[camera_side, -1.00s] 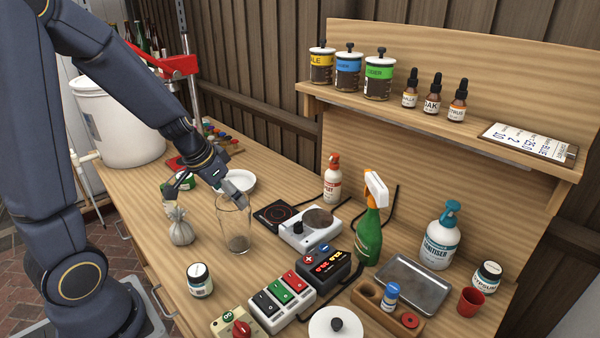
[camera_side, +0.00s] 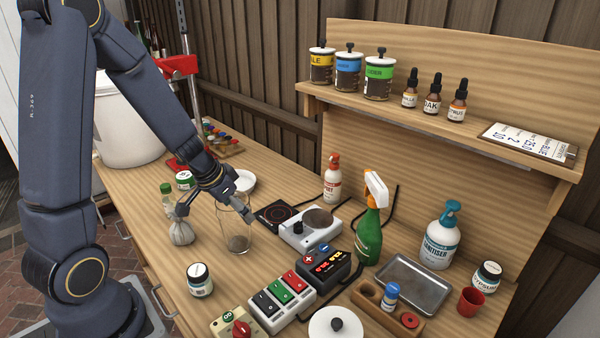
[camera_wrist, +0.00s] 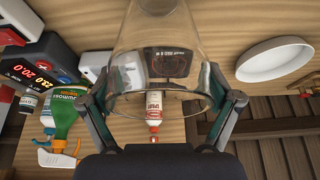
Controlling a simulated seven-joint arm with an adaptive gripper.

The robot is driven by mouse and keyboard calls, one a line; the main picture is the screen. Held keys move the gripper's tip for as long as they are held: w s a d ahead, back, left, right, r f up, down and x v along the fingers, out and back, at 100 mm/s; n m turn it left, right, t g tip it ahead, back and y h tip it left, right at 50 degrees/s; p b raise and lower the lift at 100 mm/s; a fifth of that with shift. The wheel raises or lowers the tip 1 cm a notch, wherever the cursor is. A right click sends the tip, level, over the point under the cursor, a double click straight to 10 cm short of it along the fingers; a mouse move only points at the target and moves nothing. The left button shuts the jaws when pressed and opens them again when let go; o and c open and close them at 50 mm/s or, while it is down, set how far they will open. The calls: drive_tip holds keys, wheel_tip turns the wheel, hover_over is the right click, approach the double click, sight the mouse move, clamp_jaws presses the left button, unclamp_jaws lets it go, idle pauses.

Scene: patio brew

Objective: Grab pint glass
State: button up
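The clear pint glass (camera_side: 236,236) stands upright on the wooden bench in the side view, left of the small hotplate. In the wrist view the glass (camera_wrist: 150,38) fills the upper middle, its wide mouth toward me. My gripper (camera_side: 216,208) is at the upper part of the glass, its fingers spread wide. In the wrist view the fingers of my gripper (camera_wrist: 157,92) lie on opposite sides of the glass near its mouth. I cannot tell whether either finger touches the glass.
A tied grey bag (camera_side: 181,233) and a green-capped bottle (camera_side: 167,198) stand close left of the glass. The white hotplate (camera_side: 300,236) is close on its right. A white dish (camera_side: 244,181) lies behind. Bare bench lies in front of the glass.

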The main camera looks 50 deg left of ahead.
drive_tip(key=c, duration=1.2)
drive_tip(key=shift+r, duration=0.1)
drive_tip(key=shift+c, duration=0.3)
